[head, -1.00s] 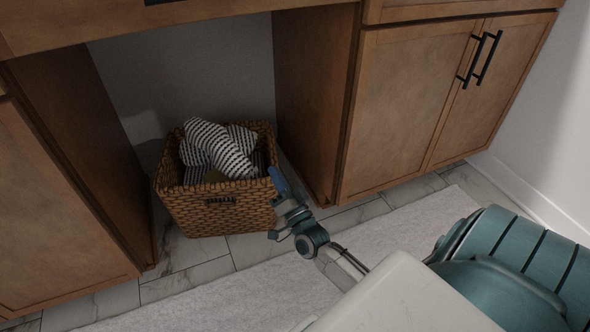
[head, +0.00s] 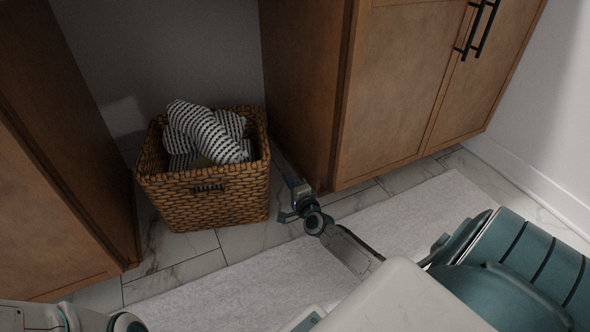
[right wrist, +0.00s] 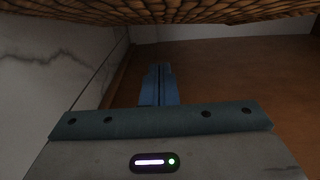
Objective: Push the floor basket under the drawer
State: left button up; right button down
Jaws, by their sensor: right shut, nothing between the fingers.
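The woven brown basket (head: 215,205), holding black-and-white striped cloths (head: 208,135), stands upright on the floor in the recess between two wooden cabinets. Its front is about level with the cabinet fronts. My right gripper (head: 284,172) is low beside the basket's right side, between it and the right cabinet; contact with the basket cannot be told. In the right wrist view its blue fingers (right wrist: 158,85) are together and empty, with the basket's weave (right wrist: 160,14) across the top. The drawer over the recess is out of view now. My left gripper is not in view.
The right cabinet (head: 400,95) has black handles, and its side wall closes the recess on the right. The left cabinet (head: 60,190) bounds the other side. A pale rug (head: 250,290) lies on the marble tiles in front. A white wall (head: 545,110) stands at far right.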

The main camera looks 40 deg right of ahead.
jog(key=w+a, duration=0.1)
jog(key=w, duration=0.1)
jog(key=w+a, duration=0.2)
jog(key=shift+w, duration=0.1)
dwell(0.3)
jog(key=a, duration=0.1)
jog(key=w+a, duration=0.1)
jog(key=a, duration=0.1)
jog(key=shift+w+a, duration=0.2)
jog(key=shift+w, duration=0.15)
